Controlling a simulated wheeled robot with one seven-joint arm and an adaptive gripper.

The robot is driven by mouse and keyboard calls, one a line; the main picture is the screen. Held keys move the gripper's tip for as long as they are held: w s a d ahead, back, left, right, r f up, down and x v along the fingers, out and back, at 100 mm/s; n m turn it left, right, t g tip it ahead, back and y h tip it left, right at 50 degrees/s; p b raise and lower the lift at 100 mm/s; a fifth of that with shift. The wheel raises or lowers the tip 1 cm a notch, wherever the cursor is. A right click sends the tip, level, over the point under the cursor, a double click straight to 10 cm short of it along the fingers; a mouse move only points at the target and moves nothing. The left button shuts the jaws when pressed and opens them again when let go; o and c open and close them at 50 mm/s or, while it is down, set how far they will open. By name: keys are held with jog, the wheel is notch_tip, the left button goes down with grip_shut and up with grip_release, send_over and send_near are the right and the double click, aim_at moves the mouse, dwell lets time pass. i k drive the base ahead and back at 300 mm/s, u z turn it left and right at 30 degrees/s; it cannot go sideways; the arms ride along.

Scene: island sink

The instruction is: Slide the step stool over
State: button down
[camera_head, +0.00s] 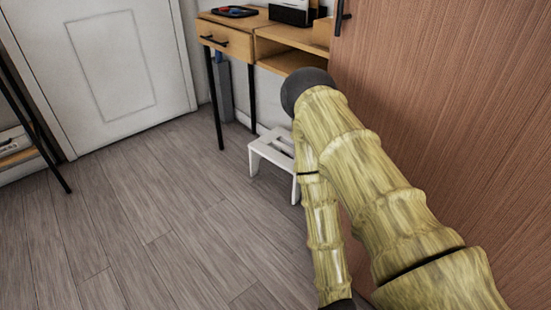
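A small white step stool (268,153) with slots in its top stands upright on the floor, near the middle of the head view. It is beside the wooden desk, and its right part is hidden behind my arm. My arm comes in from the lower right, bends near the desk and runs back down past the stool's right side to the bottom edge. The arm overlaps the stool in the picture; I cannot tell if they touch. My gripper is not in view; only a dark end part of the arm shows at the bottom edge.
A wooden desk (228,39) with black legs stands behind the stool. A large brown wooden panel (460,90) fills the right side. A white door (105,65) is at the back left, and a black-legged rack (40,140) at the left edge. The floor (150,220) left of the stool is clear.

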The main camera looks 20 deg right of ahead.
aim_at(286, 163)
jog(key=u, duration=0.05)
jog(key=i, duration=1.4)
